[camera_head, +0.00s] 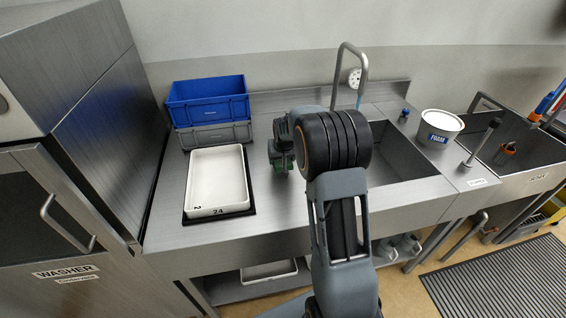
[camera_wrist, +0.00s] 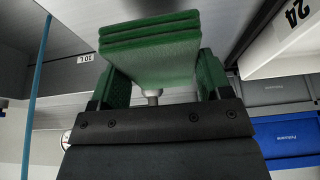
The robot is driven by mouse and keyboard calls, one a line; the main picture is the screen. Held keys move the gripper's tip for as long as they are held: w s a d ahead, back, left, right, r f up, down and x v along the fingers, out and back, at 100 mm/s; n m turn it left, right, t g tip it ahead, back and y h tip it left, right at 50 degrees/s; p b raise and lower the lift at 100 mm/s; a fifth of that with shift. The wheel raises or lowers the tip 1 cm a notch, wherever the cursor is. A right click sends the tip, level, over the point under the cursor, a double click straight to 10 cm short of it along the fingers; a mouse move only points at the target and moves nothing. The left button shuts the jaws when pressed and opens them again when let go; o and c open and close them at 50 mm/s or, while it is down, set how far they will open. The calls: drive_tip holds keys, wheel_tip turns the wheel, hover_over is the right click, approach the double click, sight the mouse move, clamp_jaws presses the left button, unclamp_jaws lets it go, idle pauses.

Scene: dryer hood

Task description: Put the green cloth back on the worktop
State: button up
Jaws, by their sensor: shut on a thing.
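The green cloth (camera_wrist: 150,45) is folded in several layers and sits between the fingers of my gripper (camera_wrist: 158,82), which is shut on it. In the head view, my gripper (camera_head: 281,160) hangs over the steel worktop (camera_head: 270,205), right of the white tray. Only a little green shows there, and my arm hides much of the cloth. I cannot tell whether the cloth touches the worktop.
The white tray (camera_head: 218,208) marked 24 lies on a dark mat left of my gripper. A blue crate (camera_head: 208,112) stands on a grey crate (camera_head: 213,136) behind it. The sink basin (camera_head: 400,160) and its tall tap (camera_head: 362,70) are to the right. Bare worktop lies in front of my gripper.

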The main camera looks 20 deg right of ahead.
drive_tip(key=shift+w+d+f, duration=0.4)
drive_tip(key=shift+d+f, duration=0.05)
drive_tip(key=shift+f, duration=0.3)
drive_tip(key=shift+f+p, duration=0.3)
drive_tip(key=shift+f, duration=1.2)
drive_tip(key=shift+f, duration=0.15)
drive_tip(key=o, duration=0.9)
